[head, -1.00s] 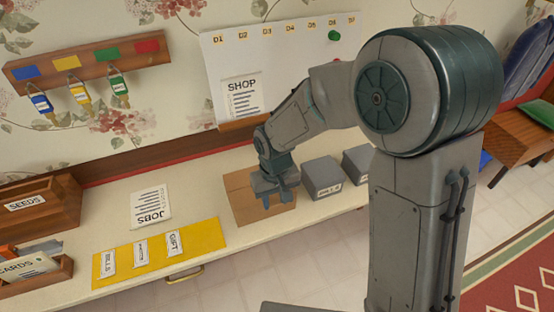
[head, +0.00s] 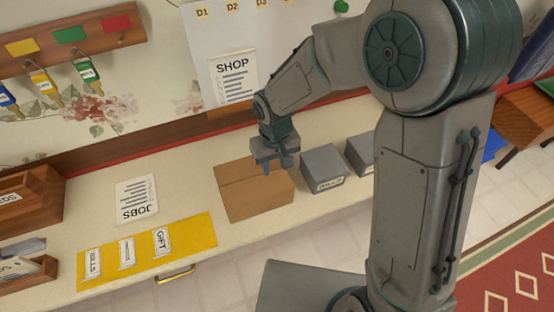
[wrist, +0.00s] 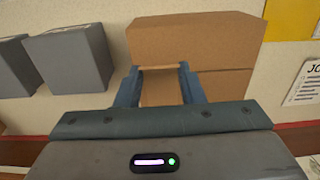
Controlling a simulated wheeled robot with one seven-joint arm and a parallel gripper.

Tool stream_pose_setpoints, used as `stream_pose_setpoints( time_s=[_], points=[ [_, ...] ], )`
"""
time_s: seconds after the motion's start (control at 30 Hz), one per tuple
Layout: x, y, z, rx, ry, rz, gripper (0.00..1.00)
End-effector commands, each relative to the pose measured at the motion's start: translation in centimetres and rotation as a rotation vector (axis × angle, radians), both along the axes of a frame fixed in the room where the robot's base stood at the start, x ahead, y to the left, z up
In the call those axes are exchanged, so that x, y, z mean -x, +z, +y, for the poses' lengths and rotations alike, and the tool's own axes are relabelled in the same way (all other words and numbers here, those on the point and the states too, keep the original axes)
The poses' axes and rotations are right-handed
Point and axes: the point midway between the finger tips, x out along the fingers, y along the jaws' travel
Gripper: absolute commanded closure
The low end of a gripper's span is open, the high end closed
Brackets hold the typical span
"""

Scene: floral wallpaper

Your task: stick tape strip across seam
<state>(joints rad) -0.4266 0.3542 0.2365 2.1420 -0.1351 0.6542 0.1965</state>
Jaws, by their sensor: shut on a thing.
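A brown cardboard box (head: 258,199) sits on the counter, with a seam running across its top; it fills the upper middle of the wrist view (wrist: 195,42). My gripper (head: 280,168) is above the box's back right part, apart from it as far as I can tell. In the wrist view my gripper (wrist: 160,72) is shut on a thin tan tape strip (wrist: 160,67), which spans between the two fingertips. The strip appears close to the line of the seam in that view, but its height above the box is hard to judge.
Two grey boxes (head: 323,166) (head: 361,150) stand right of the cardboard box. A yellow mat (head: 200,238) with labelled cards and a JOBS sheet (head: 137,199) lie to its left. A key rack (head: 70,45) and a board with a SHOP sheet (head: 234,80) are on the wall.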

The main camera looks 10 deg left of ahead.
Motion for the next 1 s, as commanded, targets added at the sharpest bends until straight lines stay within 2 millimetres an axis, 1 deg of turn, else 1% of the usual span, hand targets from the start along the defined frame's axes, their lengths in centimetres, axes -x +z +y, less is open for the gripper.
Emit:
stream_pose_setpoints(
  time_s=[0.03,0.5,0.67,1.0],
  points=[
    [0.0,-0.7,0.0,0.001,0.0,0.001,0.86],
    [-0.1,-4.4,-0.2,0.001,-0.005,0.0,0.86],
    [-0.1,-4.8,-0.2,0.001,-0.005,0.0,0.86],
    [-0.1,-4.8,-0.2,0.001,-0.005,0.0,0.86]
  ],
)
